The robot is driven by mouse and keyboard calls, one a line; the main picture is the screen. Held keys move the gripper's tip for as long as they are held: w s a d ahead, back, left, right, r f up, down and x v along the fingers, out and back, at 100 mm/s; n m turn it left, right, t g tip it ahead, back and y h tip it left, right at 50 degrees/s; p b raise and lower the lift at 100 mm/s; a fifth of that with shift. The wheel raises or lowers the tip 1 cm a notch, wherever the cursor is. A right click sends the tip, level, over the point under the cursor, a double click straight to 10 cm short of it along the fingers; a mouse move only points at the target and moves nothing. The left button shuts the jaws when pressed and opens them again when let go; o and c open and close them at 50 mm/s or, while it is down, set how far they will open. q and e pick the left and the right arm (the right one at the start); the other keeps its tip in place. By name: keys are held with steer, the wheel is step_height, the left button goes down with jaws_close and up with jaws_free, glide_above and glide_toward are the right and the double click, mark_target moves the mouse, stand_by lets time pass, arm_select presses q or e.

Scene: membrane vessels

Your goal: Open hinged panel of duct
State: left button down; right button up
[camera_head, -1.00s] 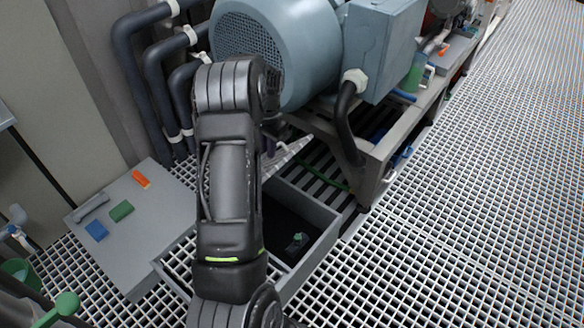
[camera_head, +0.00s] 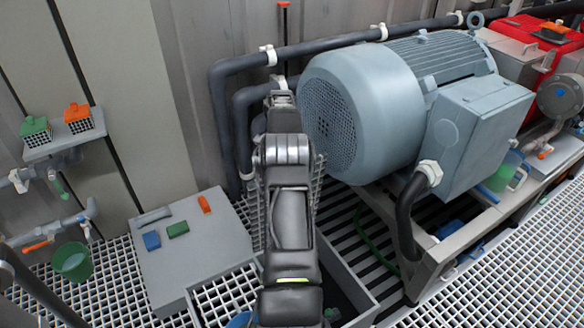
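The duct (camera_head: 347,274) appears to be the open-topped grey box low in the middle, with a dark inside, partly behind my arm. A mesh panel (camera_head: 253,213) stands steeply upright behind my arm at the duct's far side; it looks like the hinged panel. Its middle is hidden by the arm, and its hinge cannot be made out. One of my arms rises from the bottom centre and covers the duct's left part. I cannot tell which arm it is. Its fingers are hidden behind the wrist, and contact with the panel cannot be seen. The other gripper is out of view.
A large blue-grey motor (camera_head: 365,115) on a frame stands right of the panel. Dark pipes (camera_head: 222,120) run along the wall behind. A low grey box (camera_head: 215,245) with small coloured blocks sits left. Grating floor (camera_head: 505,285) is clear at right.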

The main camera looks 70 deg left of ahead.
arm_select(q)
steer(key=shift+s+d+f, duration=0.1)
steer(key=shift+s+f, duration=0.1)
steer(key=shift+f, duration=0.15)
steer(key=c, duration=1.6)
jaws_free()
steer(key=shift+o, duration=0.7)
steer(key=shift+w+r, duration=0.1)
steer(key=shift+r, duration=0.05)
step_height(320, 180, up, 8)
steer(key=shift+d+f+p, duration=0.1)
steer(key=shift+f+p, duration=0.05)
steer(key=shift+p, duration=0.45)
